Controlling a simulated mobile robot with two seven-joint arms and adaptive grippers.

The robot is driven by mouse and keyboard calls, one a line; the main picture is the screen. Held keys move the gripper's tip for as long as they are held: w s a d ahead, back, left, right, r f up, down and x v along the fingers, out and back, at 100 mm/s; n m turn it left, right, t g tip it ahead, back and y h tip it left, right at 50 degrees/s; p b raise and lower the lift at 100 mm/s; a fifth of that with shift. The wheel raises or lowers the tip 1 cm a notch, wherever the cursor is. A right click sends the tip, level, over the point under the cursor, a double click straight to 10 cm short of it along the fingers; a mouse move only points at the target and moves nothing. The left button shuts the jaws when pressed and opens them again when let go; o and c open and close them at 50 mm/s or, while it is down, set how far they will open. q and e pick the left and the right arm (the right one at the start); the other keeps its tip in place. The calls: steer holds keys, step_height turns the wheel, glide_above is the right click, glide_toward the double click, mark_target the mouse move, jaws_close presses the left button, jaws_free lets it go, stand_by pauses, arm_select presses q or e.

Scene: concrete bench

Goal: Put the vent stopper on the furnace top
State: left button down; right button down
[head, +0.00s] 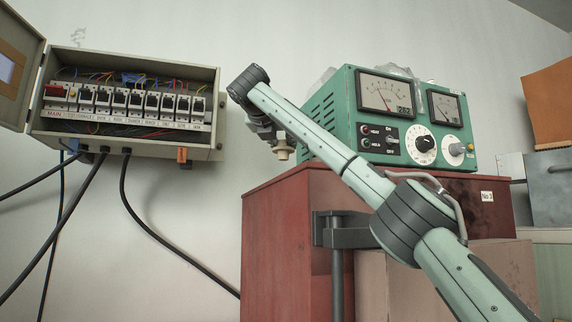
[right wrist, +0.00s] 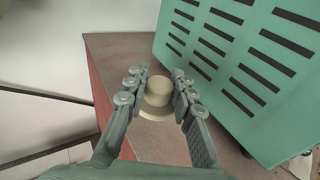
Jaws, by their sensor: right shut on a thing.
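The vent stopper is a small beige stepped plug (head: 283,153), also seen in the right wrist view (right wrist: 158,97). My right gripper (head: 278,138) is shut on it; its two fingers clasp the stopper from both sides in the right wrist view (right wrist: 160,84). The furnace appears to be the red box (head: 278,225), whose reddish-brown top (right wrist: 117,50) shows behind and below the stopper in the right wrist view. In the head view the stopper hangs at the box's back left corner; any gap to the top cannot be judged. My left gripper is not in view.
A green meter box (head: 335,122) with dials and slotted sides stands on the red box, close to the right of my gripper. An open fuse box (head: 150,146) with black cables hangs on the wall at left. A grey metal box (head: 550,190) stands at far right.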

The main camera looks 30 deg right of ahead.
mark_target(284, 158)
steer(key=shift+w+d+f, duration=0.1)
steer(key=shift+d+f, duration=0.15)
steer(key=shift+d, duration=0.15)
steer(key=shift+d+f, duration=0.1)
steer(key=shift+f, duration=0.15)
step_height(284, 158, down, 3)
steer(key=shift+f+b, duration=0.15)
steer(key=shift+b, duration=0.15)
steer(key=shift+f, duration=0.2)
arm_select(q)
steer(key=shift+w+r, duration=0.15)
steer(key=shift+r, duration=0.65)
arm_select(e)
steer(key=shift+r, duration=0.1)
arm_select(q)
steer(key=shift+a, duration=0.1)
arm_select(e)
steer(key=shift+f, duration=0.2)
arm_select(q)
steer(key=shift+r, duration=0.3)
arm_select(e)
steer(key=c, duration=1.3)
jaws_free()
steer(key=shift+r, duration=0.1)
